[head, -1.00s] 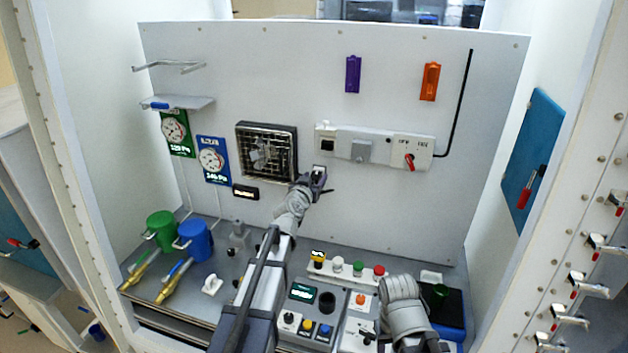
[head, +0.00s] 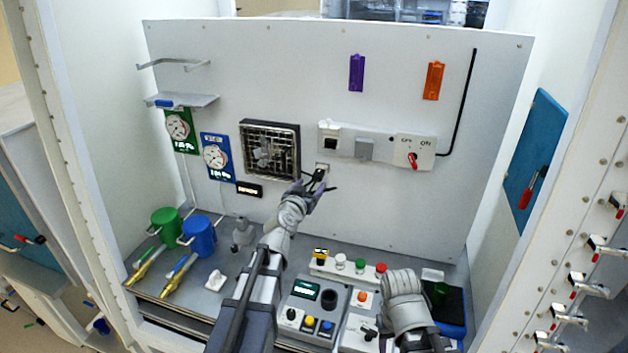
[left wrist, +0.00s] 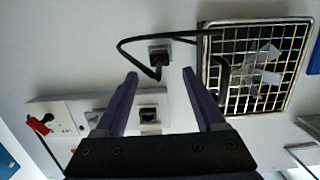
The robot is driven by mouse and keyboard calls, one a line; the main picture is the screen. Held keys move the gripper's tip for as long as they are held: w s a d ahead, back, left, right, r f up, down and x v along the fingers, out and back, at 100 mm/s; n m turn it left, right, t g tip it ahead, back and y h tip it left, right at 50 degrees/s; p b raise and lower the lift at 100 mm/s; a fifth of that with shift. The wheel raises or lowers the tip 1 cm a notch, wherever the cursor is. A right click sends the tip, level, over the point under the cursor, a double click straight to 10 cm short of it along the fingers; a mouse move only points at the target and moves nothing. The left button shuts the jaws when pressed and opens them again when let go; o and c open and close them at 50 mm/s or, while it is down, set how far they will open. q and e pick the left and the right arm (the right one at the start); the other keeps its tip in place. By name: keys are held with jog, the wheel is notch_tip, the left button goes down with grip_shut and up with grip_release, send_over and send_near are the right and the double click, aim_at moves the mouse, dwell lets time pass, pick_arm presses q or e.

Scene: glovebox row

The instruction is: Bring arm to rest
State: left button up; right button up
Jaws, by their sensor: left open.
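My left gripper (head: 318,188) is in front of the back panel, just below a small wall socket (head: 322,168). In the left wrist view its two fingers (left wrist: 160,82) are spread open with nothing between them. Past the fingertips, a black plug (left wrist: 158,60) sits at the socket, and its black cable loops around toward the fan grille. The gripper looks clear of the plug. My right forearm shows at the lower right of the head view, over the bench; its gripper cannot be made out.
A square fan grille (head: 270,150) is left of the gripper, and a switch strip (head: 375,145) is above right. Below are a button row (head: 345,268) and a control box (head: 310,310). Green (head: 167,224) and blue (head: 199,235) canisters stand left. Open air lies before the panel.

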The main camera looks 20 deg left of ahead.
pick_arm(q)
jog(key=shift+s, duration=0.2)
dwell(0.3)
